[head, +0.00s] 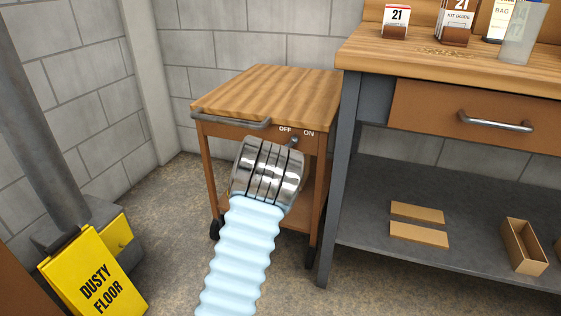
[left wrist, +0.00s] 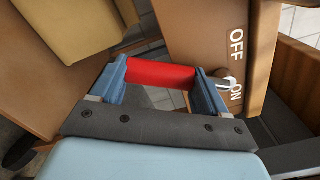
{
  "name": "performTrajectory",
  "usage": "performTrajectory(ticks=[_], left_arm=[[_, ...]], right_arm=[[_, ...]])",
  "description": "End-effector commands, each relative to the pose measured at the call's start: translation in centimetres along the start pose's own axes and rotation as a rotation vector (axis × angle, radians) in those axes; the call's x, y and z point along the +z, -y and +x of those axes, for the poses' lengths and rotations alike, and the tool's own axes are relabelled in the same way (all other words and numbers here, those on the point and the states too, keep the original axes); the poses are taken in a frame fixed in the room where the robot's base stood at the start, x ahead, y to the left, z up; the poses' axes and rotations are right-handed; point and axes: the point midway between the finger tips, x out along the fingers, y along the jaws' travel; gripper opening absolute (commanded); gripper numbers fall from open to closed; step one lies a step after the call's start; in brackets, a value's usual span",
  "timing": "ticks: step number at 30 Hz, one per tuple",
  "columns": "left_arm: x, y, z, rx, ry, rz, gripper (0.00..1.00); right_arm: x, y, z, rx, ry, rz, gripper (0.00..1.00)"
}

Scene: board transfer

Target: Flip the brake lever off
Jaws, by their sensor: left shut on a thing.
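The wooden cart (head: 270,85) has a brown front panel with OFF and ON labels. A grey metal part of the brake lever (head: 293,141) shows just below them. In the left wrist view, the lever's red grip (left wrist: 160,74) lies between the two blue fingers of my left gripper (left wrist: 162,82), which is shut on it. The lever's metal end (left wrist: 224,82) shows beyond the right finger, nearer ON than OFF. In the head view, my silver wrist and pale blue arm hide the gripper and the red grip. My right gripper is in neither view.
A workbench (head: 450,57) with a drawer and lower shelf stands close right of the cart. Cardboard pieces (head: 418,212) and an open box (head: 524,246) lie on the shelf. A yellow DUSTY FLOOR sign (head: 95,275) stands at left. Some floor is clear between sign and cart.

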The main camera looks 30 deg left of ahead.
Motion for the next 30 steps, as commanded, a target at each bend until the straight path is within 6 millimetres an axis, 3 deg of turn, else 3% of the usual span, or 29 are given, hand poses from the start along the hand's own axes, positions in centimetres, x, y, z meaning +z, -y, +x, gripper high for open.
performTrajectory(ticks=[7, 8, 12, 23, 30], left_arm=[[0.1, -0.1, 0.0, 0.003, 0.0, 0.009, 0.2], [0.1, -0.1, 0.0, 0.003, 0.0, 0.009, 0.76], [0.1, -0.1, 0.0, 0.002, 0.0, 0.007, 0.98], [0.1, 0.0, -0.9, 0.001, 0.002, 0.003, 1.0], [0.1, 0.1, -6.1, 0.003, 0.0, 0.0, 1.0]], right_arm=[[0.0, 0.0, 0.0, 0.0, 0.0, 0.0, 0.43], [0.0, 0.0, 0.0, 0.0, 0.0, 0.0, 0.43], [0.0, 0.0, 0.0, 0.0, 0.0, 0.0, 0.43], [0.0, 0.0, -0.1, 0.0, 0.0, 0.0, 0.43], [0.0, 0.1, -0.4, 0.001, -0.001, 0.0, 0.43]])
